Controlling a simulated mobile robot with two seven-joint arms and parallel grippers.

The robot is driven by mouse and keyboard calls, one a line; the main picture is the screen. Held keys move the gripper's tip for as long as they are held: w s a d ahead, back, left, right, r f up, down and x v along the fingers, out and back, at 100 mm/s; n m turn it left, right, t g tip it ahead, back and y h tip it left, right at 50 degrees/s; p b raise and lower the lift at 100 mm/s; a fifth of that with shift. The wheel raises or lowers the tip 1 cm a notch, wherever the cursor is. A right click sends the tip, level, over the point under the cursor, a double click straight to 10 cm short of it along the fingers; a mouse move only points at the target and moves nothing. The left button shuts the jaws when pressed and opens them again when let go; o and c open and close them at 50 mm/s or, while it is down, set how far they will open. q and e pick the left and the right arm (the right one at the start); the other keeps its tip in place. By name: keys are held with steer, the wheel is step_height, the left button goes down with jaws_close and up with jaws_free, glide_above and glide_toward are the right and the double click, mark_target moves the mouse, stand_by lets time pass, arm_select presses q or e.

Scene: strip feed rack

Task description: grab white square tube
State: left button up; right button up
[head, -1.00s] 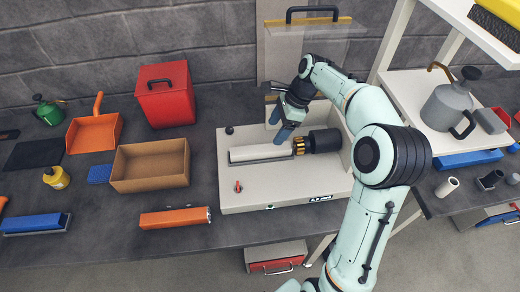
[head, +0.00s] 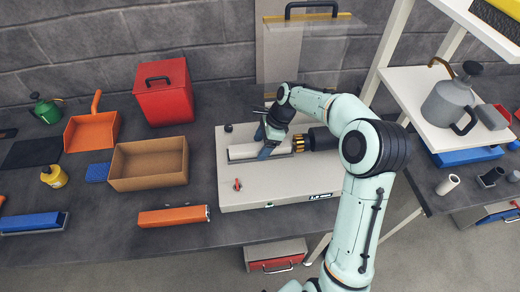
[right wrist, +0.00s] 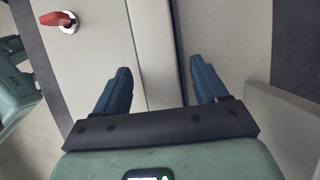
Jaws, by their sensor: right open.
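The white square tube (head: 243,152) lies in the pale feed rack (head: 232,190), running left to right towards the black cylinder with brass jaws. My right gripper (head: 262,143) is open over the tube, with blue fingers, and hides part of it. In the right wrist view the tube (right wrist: 152,45) is a pale strip running up between the two open fingertips of the gripper (right wrist: 160,70). I cannot tell how far down its sides the fingers reach. My left gripper is not in view.
The black cylinder with brass jaws (head: 302,144) is close to the gripper's right. A red knob (head: 237,185) sits on the rack's front. A clear upright panel (head: 310,60) stands behind. A cardboard box (head: 148,183) and orange bar (head: 173,216) lie left.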

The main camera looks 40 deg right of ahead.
steer(key=shift+w, duration=0.1)
jaws_close()
